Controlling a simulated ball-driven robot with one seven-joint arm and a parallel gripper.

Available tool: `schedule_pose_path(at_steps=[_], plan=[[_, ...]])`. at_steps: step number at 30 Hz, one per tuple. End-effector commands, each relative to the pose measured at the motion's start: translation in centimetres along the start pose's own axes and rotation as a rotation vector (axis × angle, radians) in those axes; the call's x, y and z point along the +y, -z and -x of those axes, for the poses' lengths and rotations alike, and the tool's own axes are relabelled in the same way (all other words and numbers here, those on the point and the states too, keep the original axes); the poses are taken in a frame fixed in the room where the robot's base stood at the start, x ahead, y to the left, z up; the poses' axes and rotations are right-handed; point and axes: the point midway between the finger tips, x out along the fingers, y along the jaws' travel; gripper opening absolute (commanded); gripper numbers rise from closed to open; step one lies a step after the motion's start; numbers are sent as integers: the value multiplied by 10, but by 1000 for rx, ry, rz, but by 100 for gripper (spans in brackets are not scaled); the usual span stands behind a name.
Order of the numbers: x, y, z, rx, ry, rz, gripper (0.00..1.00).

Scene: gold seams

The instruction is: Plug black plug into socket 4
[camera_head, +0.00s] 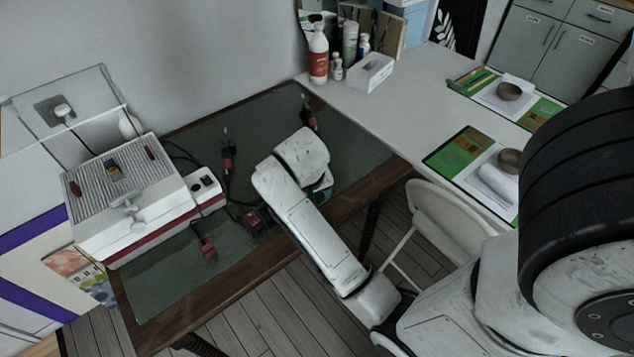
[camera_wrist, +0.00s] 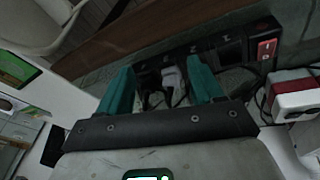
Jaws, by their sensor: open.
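A black power strip (camera_wrist: 232,50) runs across the top of the wrist view, with a lit red switch (camera_wrist: 267,49) at its right end. Small numbers mark its sockets, but I cannot read them surely. A white plug (camera_wrist: 172,78) sits at the strip. A dark plug or cable (camera_wrist: 152,98) is beside it on the left; I cannot tell whether it is the black plug or seated. My gripper (camera_wrist: 160,66) is open, its teal fingers on either side of these. In the head view my arm hides most of the strip, and the teal of my gripper (camera_head: 325,181) shows beside my wrist.
A white and red machine (camera_head: 130,195) stands at the table's left. A red-ended tool (camera_head: 207,248) and dark cables lie on the dark green tabletop (camera_head: 165,285). Another tool (camera_head: 308,112) stands at the back. A white chair (camera_head: 450,215) is at the right.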

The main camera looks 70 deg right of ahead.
Motion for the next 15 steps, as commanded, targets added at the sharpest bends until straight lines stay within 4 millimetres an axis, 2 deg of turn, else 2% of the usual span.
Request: schedule_pose_path(at_steps=[1,6,15], plan=[[6,18,-5,2,-11,-95,66],[33,60,-9,-26,-47,-403,66],[63,105,-12,-154,-52,-897,66]])
